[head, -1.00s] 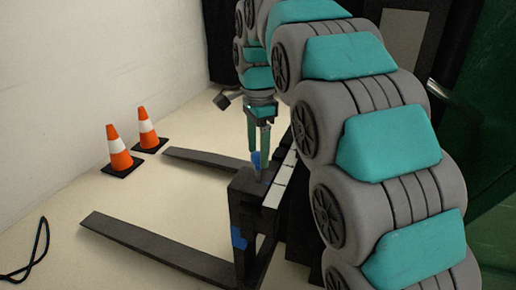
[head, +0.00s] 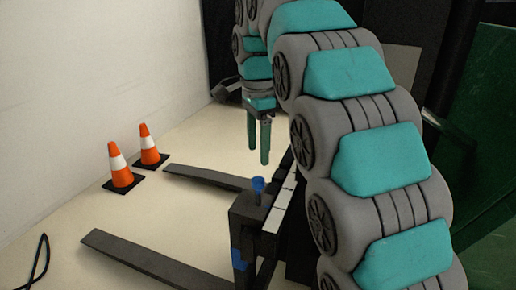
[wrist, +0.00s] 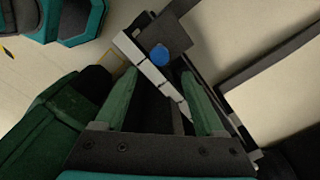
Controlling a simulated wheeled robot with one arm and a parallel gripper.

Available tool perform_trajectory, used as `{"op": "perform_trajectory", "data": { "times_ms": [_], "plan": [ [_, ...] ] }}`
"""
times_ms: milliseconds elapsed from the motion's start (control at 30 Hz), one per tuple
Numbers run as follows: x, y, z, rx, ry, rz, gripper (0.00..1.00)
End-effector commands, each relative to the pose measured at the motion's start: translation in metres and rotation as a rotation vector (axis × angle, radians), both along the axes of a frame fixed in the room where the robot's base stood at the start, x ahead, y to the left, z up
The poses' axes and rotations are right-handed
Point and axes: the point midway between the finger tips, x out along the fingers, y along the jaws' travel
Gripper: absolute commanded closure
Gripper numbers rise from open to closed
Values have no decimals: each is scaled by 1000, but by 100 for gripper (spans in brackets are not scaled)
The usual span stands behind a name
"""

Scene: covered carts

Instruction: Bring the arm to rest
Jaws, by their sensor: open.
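My gripper (head: 258,142) is in the middle of the head view, fingers pointing down, open and empty. Its two green fingers also show in the wrist view (wrist: 157,105), spread apart. Below the fingertips in the head view, a small blue knob (head: 258,185) stands upright on top of a dark post; it also shows in the wrist view (wrist: 159,56), beyond the fingertips. The fingers are apart from the knob. My arm fills the right of the head view and hides what is behind it.
The dark post (head: 247,215) belongs to a black frame with a row of white tiles (head: 278,205). Two dark forks (head: 150,255) extend left over the floor. Two orange-and-white cones (head: 120,168) stand near the white wall. A black cable (head: 38,265) lies at lower left. A dark green surface (head: 485,150) is at right.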

Motion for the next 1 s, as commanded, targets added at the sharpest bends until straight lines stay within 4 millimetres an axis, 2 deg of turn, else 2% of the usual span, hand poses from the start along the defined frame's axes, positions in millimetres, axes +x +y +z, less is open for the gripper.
{"op": "perform_trajectory", "data": {
  "times_ms": [300, 467, 733, 1000],
  "plan": [
    [-1, -1, -1, -1, 2, 5, 29],
    [-16, -18, -6, -3, 16, 61, 29],
    [-75, -71, -32, -2, 49, 293, 29],
    [-152, -114, -74, 15, 86, 552, 29]
  ]
}}
